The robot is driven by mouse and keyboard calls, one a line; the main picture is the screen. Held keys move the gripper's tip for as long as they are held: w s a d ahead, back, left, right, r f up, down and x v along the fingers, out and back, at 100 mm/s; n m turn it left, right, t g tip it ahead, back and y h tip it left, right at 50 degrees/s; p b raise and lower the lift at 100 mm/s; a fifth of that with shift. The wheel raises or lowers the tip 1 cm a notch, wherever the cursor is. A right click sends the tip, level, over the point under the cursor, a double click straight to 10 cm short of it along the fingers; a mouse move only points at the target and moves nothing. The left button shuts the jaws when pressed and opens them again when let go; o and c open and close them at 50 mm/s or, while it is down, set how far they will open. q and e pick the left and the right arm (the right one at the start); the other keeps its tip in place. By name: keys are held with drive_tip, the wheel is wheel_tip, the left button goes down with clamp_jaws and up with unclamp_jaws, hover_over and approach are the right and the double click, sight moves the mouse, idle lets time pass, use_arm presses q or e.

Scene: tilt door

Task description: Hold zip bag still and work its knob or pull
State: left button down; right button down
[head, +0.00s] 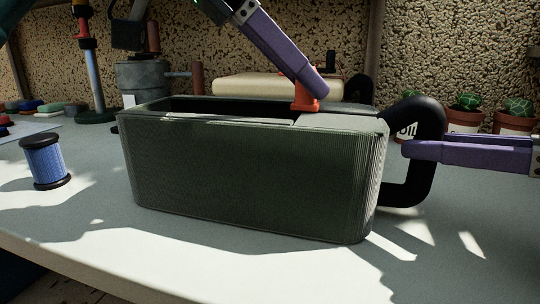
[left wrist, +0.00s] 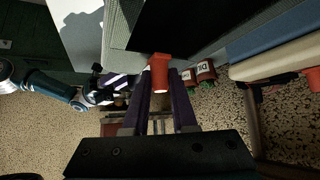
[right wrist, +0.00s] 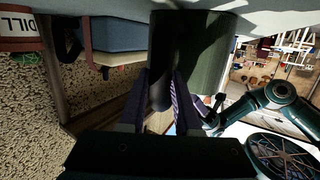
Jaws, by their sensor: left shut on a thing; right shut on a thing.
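The zip bag (head: 250,178) is a dark green-grey ribbed box standing upright on the table. Its top is a dark opening toward the left, with a grey closed part at the right. The orange pull (head: 304,100) stands on the top, right of the middle. My left gripper (head: 313,88) comes from above and is shut on the pull, which also shows between its fingers in the left wrist view (left wrist: 160,66). A black loop handle (head: 432,115) is on the bag's right end. My right gripper (head: 408,150) is shut on this handle; the fingers partly hide it.
A blue spool (head: 46,163) stands on the table at left. Behind the bag are a cream block (head: 275,86), a grey metal pot (head: 143,78) and potted cacti (head: 515,118) at the right. The table front (head: 200,265) is clear.

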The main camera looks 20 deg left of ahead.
drive_tip(key=shift+f, duration=0.2)
use_arm(q)
approach(184, 101)
drive_tip(key=shift+x, duration=2.15)
use_arm(e)
drive_tip(key=shift+r, duration=0.1)
use_arm(q)
drive_tip(key=shift+s, duration=0.15)
drive_tip(key=c, duration=0.7)
unclamp_jaws()
drive_tip(key=shift+d, duration=0.1)
drive_tip(key=shift+r, duration=3.5)
drive_tip(key=v, duration=0.7)
drive_tip(key=shift+r, duration=0.2)
